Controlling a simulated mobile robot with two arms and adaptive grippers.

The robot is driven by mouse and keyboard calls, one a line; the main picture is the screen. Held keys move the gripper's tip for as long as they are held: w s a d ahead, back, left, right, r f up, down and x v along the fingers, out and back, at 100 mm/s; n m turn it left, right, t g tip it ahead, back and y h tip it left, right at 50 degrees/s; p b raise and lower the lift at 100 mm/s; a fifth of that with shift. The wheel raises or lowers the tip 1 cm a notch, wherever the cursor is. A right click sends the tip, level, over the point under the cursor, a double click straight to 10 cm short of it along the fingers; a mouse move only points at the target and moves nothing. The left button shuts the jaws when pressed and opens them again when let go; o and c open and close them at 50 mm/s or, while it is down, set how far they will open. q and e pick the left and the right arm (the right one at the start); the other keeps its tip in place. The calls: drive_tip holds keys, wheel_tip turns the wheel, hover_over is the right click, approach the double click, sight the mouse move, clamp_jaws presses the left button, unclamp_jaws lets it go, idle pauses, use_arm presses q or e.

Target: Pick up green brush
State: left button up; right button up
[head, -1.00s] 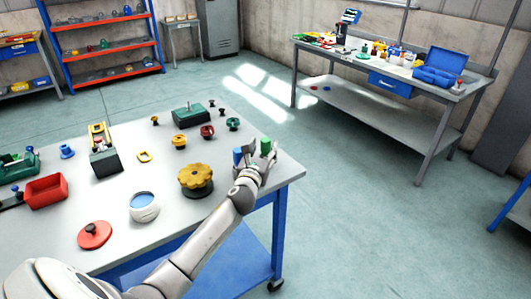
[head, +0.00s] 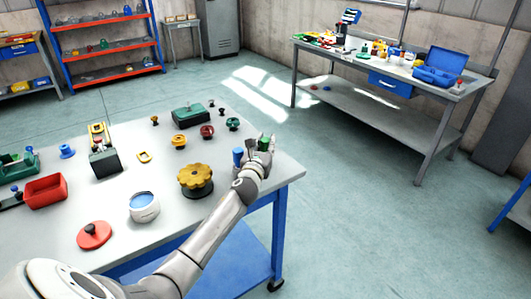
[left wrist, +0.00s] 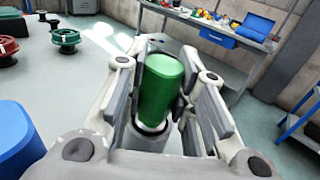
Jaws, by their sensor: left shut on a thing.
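The green brush (head: 264,144) stands near the right edge of the grey table (head: 215,230). In the left wrist view the brush (left wrist: 160,87) is a green cylinder with a pale band below it, between the two fingers. My left gripper (head: 259,147) is shut on it, with a finger on each side; the wrist view shows the gripper (left wrist: 166,80) close up. The lower end of the brush is partly hidden by the gripper. My right gripper is not in view.
A blue cylinder (head: 238,156) stands just left of the gripper. A yellow knob (head: 196,177), a dark red knob (head: 207,132) and a green knob (head: 233,124) stand nearby. A workbench (head: 380,101) is at the back right, with open floor between.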

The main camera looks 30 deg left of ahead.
use_arm(q)
drive_tip(key=shift+r, duration=0.4)
wheel_tip(320, 180, up, 9)
drive_tip(key=shift+r+p, duration=0.1)
drive_tip(key=shift+p, duration=0.95)
drive_tip(key=shift+d, duration=0.1)
